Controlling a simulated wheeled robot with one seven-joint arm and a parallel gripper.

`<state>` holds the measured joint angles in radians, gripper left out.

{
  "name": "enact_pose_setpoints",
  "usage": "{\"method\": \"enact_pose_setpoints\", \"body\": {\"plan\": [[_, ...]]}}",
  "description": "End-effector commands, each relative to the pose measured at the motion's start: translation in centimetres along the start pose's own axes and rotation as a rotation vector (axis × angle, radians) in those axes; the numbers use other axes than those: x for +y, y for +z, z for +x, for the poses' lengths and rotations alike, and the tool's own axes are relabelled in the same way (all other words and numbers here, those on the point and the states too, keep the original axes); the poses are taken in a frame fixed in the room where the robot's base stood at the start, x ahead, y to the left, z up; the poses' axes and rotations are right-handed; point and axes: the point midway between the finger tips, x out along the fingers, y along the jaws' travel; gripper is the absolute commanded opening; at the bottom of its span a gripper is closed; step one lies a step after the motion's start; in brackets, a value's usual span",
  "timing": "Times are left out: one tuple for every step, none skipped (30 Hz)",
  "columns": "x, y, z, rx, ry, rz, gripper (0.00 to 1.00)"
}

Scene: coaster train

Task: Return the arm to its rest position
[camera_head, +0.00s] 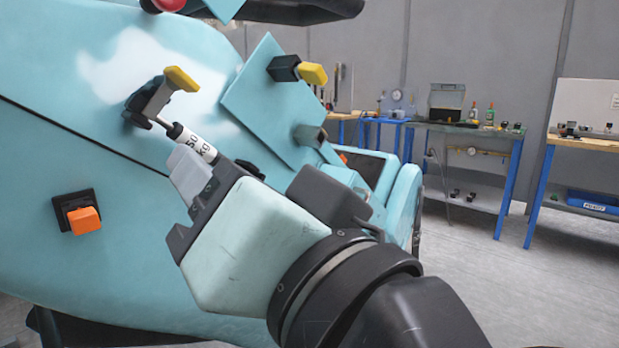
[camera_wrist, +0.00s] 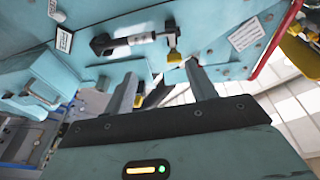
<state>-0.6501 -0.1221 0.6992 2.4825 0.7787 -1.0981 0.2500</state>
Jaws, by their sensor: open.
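My gripper (camera_wrist: 160,88) is open and empty in the wrist view, its two grey fingers spread apart with a gap between them. In the head view my gripper (camera_head: 187,165) reaches toward the light blue coaster train (camera_head: 110,265), close to a white and black cylinder marked 50 kg (camera_head: 195,142). The cylinder (camera_wrist: 130,43) also shows in the wrist view, beyond the fingertips, joined to a yellow-ended part (camera_wrist: 173,52). A yellow-tipped lever (camera_head: 180,80) stands at the cylinder's upper end. I cannot tell whether the gripper touches anything.
An orange switch (camera_head: 85,219) and a yellow knob (camera_head: 312,73) stick out from the train's side, with a raised blue panel (camera_head: 270,105) beside the arm. A green-topped workbench (camera_head: 470,129) stands far back. The grey floor (camera_head: 510,290) at right is clear.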

Motion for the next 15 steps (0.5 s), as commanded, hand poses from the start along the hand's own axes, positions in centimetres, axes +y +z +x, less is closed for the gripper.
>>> {"method": "enact_pose_setpoints", "body": {"plan": [[1.3, 1.2, 0.4, -0.078, 0.024, -0.035, 0.56], [2.1, 2.1, 0.6, -0.133, 0.040, -0.058, 0.56], [3.3, 3.3, 0.7, -0.213, 0.061, -0.092, 0.56], [4.3, 4.2, 0.7, -0.275, 0.078, -0.119, 0.56], [5.3, 5.0, 0.5, -0.337, 0.096, -0.144, 0.56], [6.7, 6.2, 0.2, -0.420, 0.120, -0.177, 0.56], [7.7, 6.9, -0.2, -0.483, 0.139, -0.203, 0.56], [8.8, 7.6, -0.7, -0.546, 0.159, -0.226, 0.56], [10.3, 8.5, -1.4, -0.629, 0.186, -0.258, 0.56], [11.4, 9.1, -2.1, -0.693, 0.207, -0.281, 0.56], [12.6, 9.5, -2.8, -0.756, 0.230, -0.302, 0.56], [14.1, 10.1, -4.0, -0.841, 0.258, -0.331, 0.56], [15.2, 10.4, -4.9, -0.904, 0.282, -0.350, 0.56], [16.3, 10.7, -5.9, -0.965, 0.304, -0.367, 0.56], [17.5, 10.9, -7.2, -1.043, 0.332, -0.389, 0.56]]}}
